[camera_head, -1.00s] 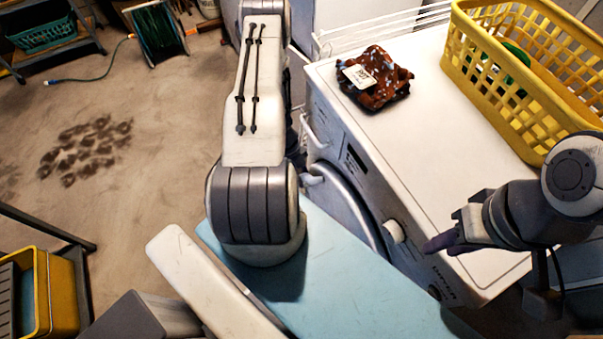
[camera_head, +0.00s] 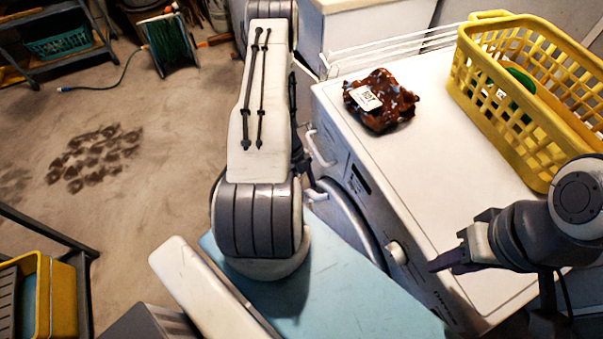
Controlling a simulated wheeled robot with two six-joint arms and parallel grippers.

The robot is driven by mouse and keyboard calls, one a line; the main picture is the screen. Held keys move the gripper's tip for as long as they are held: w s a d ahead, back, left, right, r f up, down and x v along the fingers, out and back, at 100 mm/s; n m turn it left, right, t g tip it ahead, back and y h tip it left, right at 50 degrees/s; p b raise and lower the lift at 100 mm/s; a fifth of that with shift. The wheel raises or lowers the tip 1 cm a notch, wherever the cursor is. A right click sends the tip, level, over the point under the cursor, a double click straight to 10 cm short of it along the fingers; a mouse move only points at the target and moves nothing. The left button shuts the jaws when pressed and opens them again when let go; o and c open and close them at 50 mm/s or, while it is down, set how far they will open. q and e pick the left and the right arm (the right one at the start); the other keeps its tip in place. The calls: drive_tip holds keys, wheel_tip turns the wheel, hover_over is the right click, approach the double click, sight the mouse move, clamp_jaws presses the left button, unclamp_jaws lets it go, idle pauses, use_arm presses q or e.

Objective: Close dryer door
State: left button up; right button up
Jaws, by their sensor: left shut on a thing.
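The white dryer (camera_head: 435,165) stands right of centre, its front face turned to the lower left. The curved rim of its round door (camera_head: 362,222) shows low on that face, partly covered by a light blue surface; how far the door stands open cannot be told. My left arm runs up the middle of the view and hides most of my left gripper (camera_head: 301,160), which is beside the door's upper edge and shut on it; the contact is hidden. My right gripper (camera_head: 460,256) is over the dryer's front edge near a white knob (camera_head: 396,252). Its jaw gap cannot be made out.
The light blue flat surface (camera_head: 340,290) spans the front.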

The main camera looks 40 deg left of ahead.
use_arm(q)
drive_tip(key=p+v, duration=0.1)
drive_tip(key=v, duration=0.5)
drive_tip(key=shift+s+a+r, duration=0.1)
drive_tip(key=shift+s+a, duration=0.05)
drive_tip(key=shift+s, duration=0.05)
